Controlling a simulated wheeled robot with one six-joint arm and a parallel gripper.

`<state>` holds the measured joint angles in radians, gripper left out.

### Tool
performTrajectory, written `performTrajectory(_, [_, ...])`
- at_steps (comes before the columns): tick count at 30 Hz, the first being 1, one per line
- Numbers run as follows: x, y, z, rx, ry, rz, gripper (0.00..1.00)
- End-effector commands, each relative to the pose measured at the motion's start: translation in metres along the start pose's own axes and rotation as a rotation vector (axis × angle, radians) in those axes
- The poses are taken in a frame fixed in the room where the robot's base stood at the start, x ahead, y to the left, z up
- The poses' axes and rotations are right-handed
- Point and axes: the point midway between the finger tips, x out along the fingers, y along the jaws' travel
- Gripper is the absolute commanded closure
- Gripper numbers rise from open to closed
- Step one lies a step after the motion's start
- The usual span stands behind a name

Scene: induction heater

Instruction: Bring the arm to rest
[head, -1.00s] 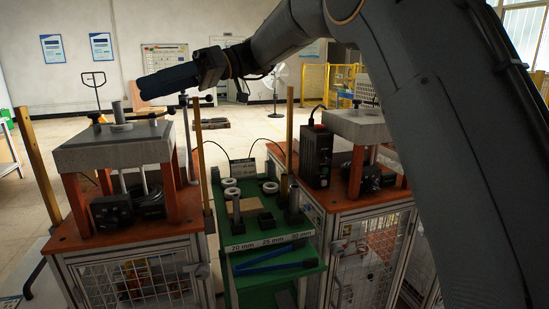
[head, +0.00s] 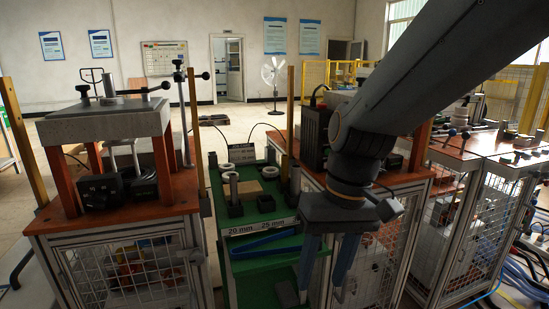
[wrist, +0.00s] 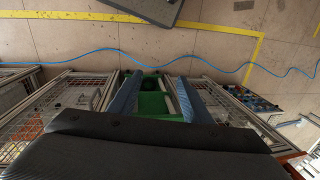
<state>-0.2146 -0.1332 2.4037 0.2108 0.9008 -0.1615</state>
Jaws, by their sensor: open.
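My gripper (head: 322,272) hangs in front of the right-hand workbench in the head view, with its two blue fingers pointing down and spread apart. Nothing is between the fingers. In the wrist view the fingers (wrist: 155,98) also stand apart, with the green cart and floor visible below and between them. My arm comes in from the upper right of the head view and covers part of the right bench.
A green cart (head: 245,268) with rings, posts and size labels stands in the middle. A press on an orange bench (head: 60,217) stands left. Caged benches (head: 425,215) stand right. Blue hoses lie on the floor at lower right.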

Motion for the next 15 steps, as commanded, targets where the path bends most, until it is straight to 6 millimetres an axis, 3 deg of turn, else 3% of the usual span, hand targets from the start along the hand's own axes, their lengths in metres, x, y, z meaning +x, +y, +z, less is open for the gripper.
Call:
performTrajectory(7, [0.035, 0.043, 0.047, 0.096, 0.035, 0.12, 0.56])
performTrajectory(15, [0.013, 0.049, 0.048, 0.13, 0.034, 0.128, 0.56])
